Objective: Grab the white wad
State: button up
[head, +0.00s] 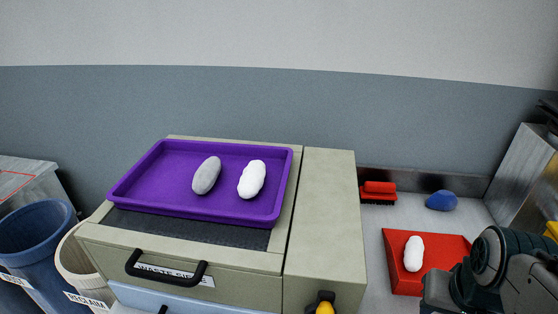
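A white wad (251,179) lies in a purple tray (150,202) on top of the beige cabinet, just right of a grey wad (206,175). The two wads lie close together with a small gap. A second white wad (413,253) lies on a red tray (447,248) on the grey worktop at the right. Part of my dark arm shows in the lower right corner, close to the red tray and covering its right front part. The fingers of my gripper do not show.
A red brush (378,192) and a blue lump (441,201) lie on the worktop behind the red tray. The cabinet front has a black handle (166,272). A blue bin (36,240) and a cream bin (74,262) stand at the left. The cabinet's right top (327,200) is bare.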

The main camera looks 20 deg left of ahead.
aim_at(252, 180)
jog(key=k, duration=0.95)
jog(key=u, duration=1.4)
jog(key=i, duration=0.6)
jog(key=z, duration=0.5)
jog(key=k, duration=0.5)
jog(key=u, duration=1.35)
jog(key=i, duration=0.6)
jog(key=z, duration=1.05)
